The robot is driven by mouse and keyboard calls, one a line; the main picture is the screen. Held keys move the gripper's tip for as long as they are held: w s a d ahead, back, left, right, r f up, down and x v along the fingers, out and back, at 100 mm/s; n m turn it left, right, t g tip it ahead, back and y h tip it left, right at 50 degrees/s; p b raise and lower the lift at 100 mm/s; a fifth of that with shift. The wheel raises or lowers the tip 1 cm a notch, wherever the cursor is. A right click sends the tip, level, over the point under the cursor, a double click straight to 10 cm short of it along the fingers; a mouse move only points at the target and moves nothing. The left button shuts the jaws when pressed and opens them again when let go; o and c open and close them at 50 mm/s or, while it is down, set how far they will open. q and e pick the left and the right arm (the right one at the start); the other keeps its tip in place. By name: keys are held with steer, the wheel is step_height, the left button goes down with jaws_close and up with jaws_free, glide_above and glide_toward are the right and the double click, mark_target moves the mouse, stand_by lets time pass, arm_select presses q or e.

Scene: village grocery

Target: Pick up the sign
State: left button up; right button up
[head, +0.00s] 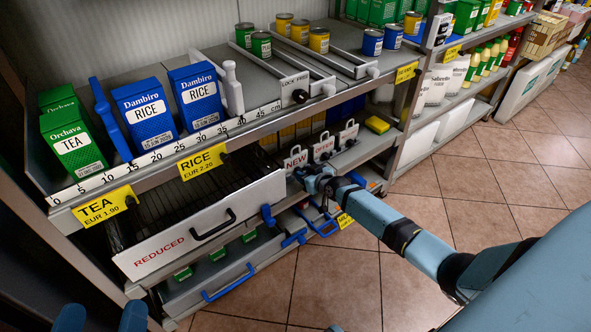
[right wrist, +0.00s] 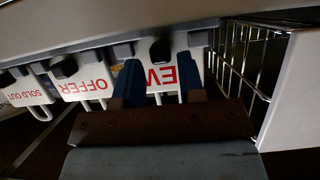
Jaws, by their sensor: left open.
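Three small white signs with handles stand in a row on the lower shelf in the head view: NEW (head: 296,159), OFFER (head: 323,147) and SOLD OUT (head: 348,134). My right gripper (head: 308,178) is at the NEW sign. In the right wrist view the signs appear upside down. The fingers of my right gripper (right wrist: 160,85) are spread in front of the NEW sign (right wrist: 161,75), covering part of its lettering; I cannot tell whether they touch it. The OFFER sign (right wrist: 85,82) is just left of them. My left gripper (head: 102,317) is open and empty at the bottom left.
A drawer marked REDUCED (head: 205,228) juts out left of the signs; its wire side (right wrist: 243,55) is close to my right gripper. The shelf above (head: 250,112) holds rice boxes, tea and cans. Open tiled floor (head: 480,180) lies to the right.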

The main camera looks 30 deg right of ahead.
steer(key=shift+w+a+f, duration=0.1)
steer(key=shift+w+f, duration=0.35)
steer(key=shift+w, duration=0.45)
arm_select(q)
steer(key=shift+d+f, duration=0.1)
steer(key=shift+f, duration=0.65)
arm_select(e)
steer(key=shift+r, duration=0.1)
steer(key=shift+c, duration=0.2)
jaws_close()
arm_select(q)
steer(key=shift+r, duration=0.1)
arm_select(e)
steer(key=shift+r, duration=0.1)
